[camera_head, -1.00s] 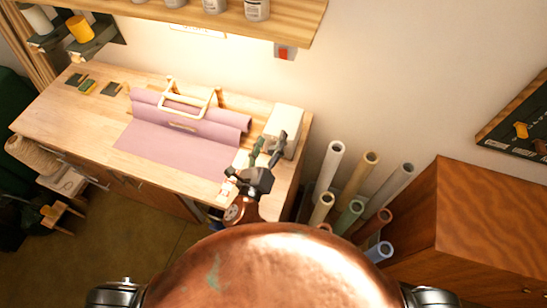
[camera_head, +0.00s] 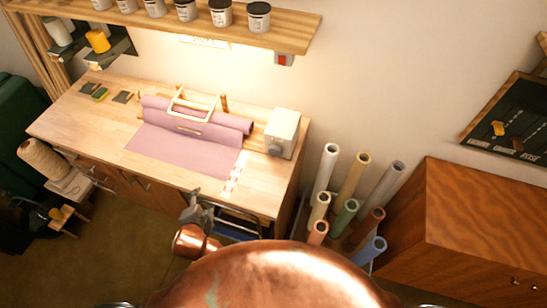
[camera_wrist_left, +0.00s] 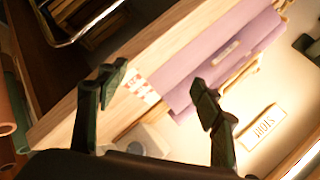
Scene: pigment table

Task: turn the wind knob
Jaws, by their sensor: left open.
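A white box (camera_head: 283,132) stands at the right end of the wooden worktable, with a small grey round knob (camera_head: 274,150) on its front. No lettering is readable there, so I cannot confirm it is the wind knob. A pale box-like shape (camera_wrist_left: 150,141) shows low in the left wrist view, partly behind my wrist. My left gripper (camera_head: 197,205) is just off the table's front edge, apart from the box. In the left wrist view its two dark green fingers (camera_wrist_left: 158,90) are wide apart with nothing between them. My right gripper is out of view.
A mauve sheet (camera_head: 180,150) with a rolled end and wooden frame lies on the table (camera_head: 75,120). Several upright tubes (camera_head: 355,180) stand right of the table, beside a brown cabinet (camera_head: 480,215). A shelf with jars (camera_head: 258,16) hangs above. A dark panel (camera_head: 520,125) is on the wall.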

